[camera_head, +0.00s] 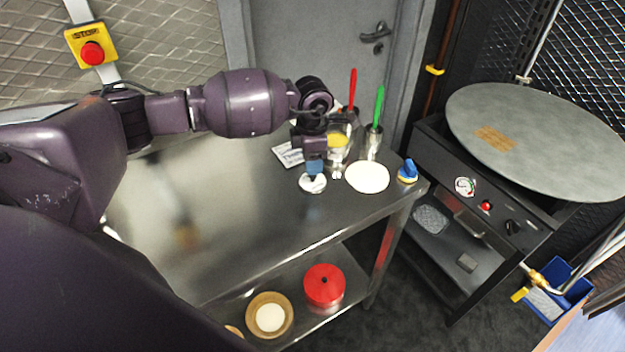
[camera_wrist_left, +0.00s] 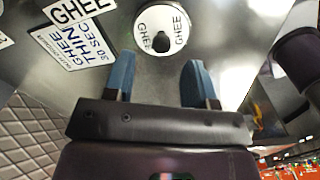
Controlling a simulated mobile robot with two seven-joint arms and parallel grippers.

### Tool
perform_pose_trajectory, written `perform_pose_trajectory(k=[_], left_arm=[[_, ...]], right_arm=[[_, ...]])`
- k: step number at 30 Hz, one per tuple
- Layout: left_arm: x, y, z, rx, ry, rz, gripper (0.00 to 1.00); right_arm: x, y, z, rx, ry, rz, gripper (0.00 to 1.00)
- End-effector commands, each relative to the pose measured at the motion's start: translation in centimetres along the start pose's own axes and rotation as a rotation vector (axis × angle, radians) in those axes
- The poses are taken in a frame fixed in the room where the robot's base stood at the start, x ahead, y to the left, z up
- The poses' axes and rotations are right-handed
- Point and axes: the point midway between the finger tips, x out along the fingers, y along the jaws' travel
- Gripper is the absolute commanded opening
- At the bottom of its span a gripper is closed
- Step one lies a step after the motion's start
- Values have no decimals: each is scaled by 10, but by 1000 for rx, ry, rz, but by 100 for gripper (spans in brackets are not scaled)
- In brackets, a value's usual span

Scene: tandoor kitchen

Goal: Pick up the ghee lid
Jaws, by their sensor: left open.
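The ghee lid (camera_head: 311,187) is a white disc with a dark knob, lying on the steel table below my left gripper (camera_head: 315,167). In the left wrist view the lid (camera_wrist_left: 170,22) is marked GHEE and shows beyond the tips of the fingers. The left gripper (camera_wrist_left: 158,68) is open there, its two blue fingers apart with nothing between them. The knob lies roughly in line with the gap between the fingers. Whether the fingertips touch the lid cannot be told. My right gripper is not in view.
A container of yellow ghee (camera_head: 338,143) and a steel cup (camera_head: 372,145) with a green-handled tool stand behind the lid. A printed card (camera_wrist_left: 74,46) lies beside it. A flat white round (camera_head: 367,177) and blue-handled brush (camera_head: 408,172) are to the right. The table's left is clear.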

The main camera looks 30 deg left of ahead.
Motion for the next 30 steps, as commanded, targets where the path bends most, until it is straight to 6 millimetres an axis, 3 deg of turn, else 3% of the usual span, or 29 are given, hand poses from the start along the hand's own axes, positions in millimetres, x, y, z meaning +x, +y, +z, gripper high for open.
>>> perform_pose_trajectory(k=[10,20,30], left_arm=[[42,-2,1,-1,0,-2,51],[50,-2,1,0,-1,0,51],[49,-2,1,0,-1,0,2]], right_arm=[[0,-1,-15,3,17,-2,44],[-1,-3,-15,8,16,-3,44],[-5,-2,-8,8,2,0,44]])
